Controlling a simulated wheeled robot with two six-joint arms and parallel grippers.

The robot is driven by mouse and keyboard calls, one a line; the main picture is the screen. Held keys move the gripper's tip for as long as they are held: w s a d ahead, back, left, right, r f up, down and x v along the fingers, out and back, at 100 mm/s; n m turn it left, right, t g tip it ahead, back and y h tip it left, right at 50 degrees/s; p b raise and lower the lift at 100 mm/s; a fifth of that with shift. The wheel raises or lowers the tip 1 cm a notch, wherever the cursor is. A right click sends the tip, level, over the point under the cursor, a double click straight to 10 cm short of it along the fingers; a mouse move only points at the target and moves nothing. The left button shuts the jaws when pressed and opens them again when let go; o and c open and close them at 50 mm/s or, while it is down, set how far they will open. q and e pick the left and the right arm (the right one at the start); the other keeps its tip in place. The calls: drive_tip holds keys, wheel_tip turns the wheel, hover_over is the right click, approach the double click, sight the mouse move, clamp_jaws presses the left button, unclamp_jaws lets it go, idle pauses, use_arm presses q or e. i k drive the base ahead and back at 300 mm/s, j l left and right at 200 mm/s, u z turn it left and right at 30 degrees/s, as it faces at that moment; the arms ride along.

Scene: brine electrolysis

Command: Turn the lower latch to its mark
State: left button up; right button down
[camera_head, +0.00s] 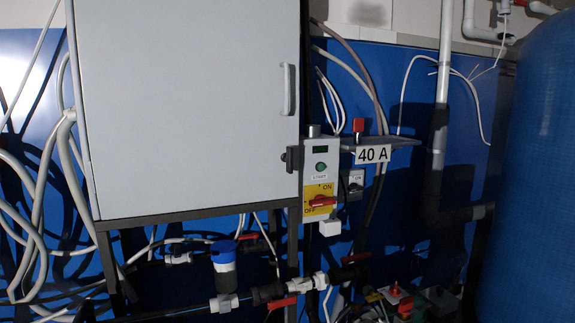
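A grey cabinet (185,110) with a closed door fills the upper left. A pale upright handle (290,90) sits near the door's right edge. A small dark latch-like block (293,159) is at the cabinet's lower right edge; I cannot tell its turn position, and no mark shows clearly beside it. Right of it, a grey control box (320,150) carries a green button and a red rotary handle (320,201) on a yellow plate marked ON and OFF. The red handle lies about level. Neither of my grippers is in view.
A "40 A" sign (373,154) and a small shelf jut out right of the control box. Pipes with red-handled valves (283,302) and a blue-capped fitting (224,262) run below the cabinet. Loose cables hang at left. A large blue tank (530,180) stands at right.

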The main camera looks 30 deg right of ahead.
sight(289, 158)
drive_tip(key=i+l+z, duration=0.15)
drive_tip(key=z, duration=1.6)
drive_tip(key=i+j+z, duration=0.2)
drive_tip(key=i+l, duration=0.05)
drive_tip(key=l, duration=0.05)
